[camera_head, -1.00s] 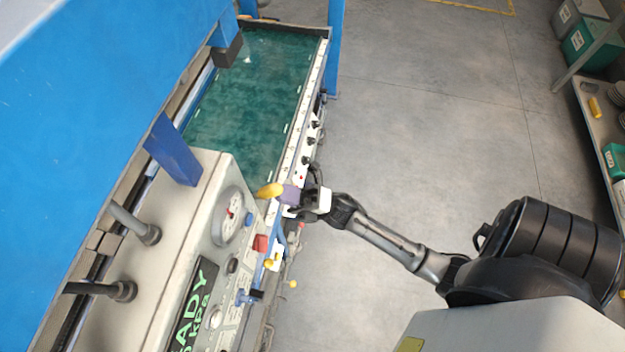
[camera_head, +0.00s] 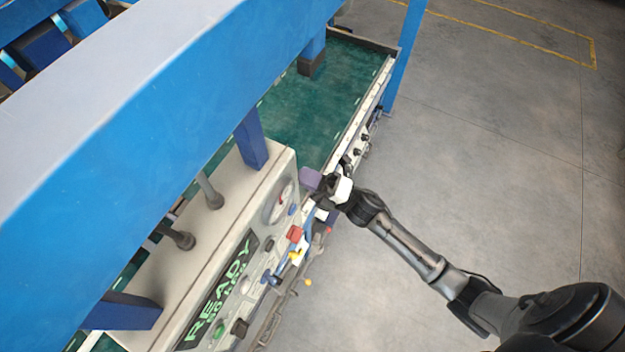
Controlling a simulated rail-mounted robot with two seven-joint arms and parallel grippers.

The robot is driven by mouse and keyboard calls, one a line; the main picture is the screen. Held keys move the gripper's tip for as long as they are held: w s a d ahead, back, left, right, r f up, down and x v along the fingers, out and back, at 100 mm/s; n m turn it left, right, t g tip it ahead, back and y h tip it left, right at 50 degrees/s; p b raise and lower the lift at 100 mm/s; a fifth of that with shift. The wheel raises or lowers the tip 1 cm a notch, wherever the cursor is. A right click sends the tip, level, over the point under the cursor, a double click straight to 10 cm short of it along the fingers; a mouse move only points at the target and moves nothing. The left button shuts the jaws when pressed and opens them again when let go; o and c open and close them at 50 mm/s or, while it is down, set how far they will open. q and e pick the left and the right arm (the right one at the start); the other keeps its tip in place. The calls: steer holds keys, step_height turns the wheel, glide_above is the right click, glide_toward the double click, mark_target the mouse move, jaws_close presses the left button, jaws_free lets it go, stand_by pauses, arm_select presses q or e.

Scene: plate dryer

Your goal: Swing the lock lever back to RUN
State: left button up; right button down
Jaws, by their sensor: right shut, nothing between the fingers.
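The grey control panel (camera_head: 250,235) has a lit green display (camera_head: 220,290) reading READY. Its second line is hard to read. My right gripper (camera_head: 322,186) is shut at the panel's far right corner, beside the dryer's front rail. A purple piece (camera_head: 311,179) shows at its tip; I cannot tell whether it is a fingertip or part of the machine. I cannot make out the lock lever or a RUN mark for certain. A small yellow part (camera_head: 296,256) and a yellow knob (camera_head: 308,282) sit lower along the panel's edge. My left gripper is not in view.
A round gauge (camera_head: 281,203) and a red block (camera_head: 295,233) are on the panel near the gripper. The blue beam (camera_head: 150,120) overhangs the left. The green bed (camera_head: 325,95) lies beyond the panel. The grey floor (camera_head: 480,150) at right is clear.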

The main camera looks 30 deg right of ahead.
steer(key=shift+w+a+r, duration=0.1)
steer(key=shift+w, duration=0.05)
steer(key=shift+r, duration=0.1)
stand_by(0.5)
steer(key=s+d+b, duration=0.3)
steer(key=s+d, duration=0.5)
steer(key=s, duration=0.3)
steer(key=shift+d, duration=0.35)
stand_by(0.4)
